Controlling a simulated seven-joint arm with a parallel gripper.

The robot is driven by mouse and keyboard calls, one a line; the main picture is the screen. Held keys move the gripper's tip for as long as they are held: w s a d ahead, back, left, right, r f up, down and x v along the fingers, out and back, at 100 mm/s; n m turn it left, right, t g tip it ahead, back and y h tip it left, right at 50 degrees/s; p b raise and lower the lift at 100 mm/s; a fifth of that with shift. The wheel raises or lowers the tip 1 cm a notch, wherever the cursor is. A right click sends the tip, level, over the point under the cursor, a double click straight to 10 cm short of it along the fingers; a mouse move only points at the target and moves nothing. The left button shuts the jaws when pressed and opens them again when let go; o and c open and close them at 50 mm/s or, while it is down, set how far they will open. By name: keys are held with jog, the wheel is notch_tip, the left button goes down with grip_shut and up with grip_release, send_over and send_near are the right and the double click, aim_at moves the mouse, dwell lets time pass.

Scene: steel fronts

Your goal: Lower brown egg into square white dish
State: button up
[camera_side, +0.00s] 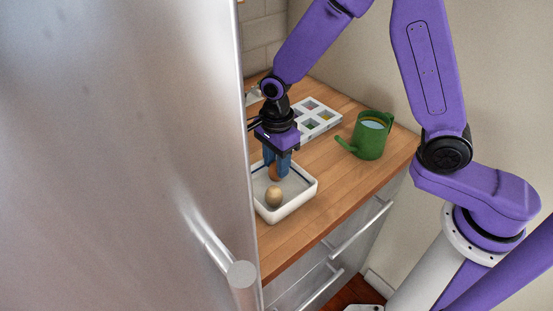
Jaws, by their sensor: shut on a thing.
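The square white dish (301,198) sits on the wooden counter, its left part hidden by the steel door. A tan-brown egg (273,197) is in the front part of the dish. My gripper (275,172) points down over the dish, with blue fingers. It is shut on a darker brown egg (273,173), which shows low between the fingers. I cannot tell whether this held egg touches the dish floor.
A large steel door (120,150) with a bar handle fills the left. A green watering can (369,138) stands right of the dish. A white compartment tray (327,128) lies behind. Counter between dish and can is clear. Drawer handles (362,230) jut out below.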

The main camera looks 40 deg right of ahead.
jog(key=o, duration=0.8)
jog(key=shift+c, duration=0.2)
notch_tip(320, 180, up, 17)
jog(key=s+d+f+n, duration=0.3)
jog(key=s+d+n, duration=0.3)
jog(key=s+n, duration=0.6)
jog(key=s+d+f+n, duration=0.3)
jog(key=s+d+n, duration=0.3)
jog(key=s+n, duration=0.5)
jog(key=n, duration=0.7)
jog(key=shift+s+d+n, duration=0.3)
jog(key=shift+s+d, duration=0.05)
jog(key=shift+s, duration=0.05)
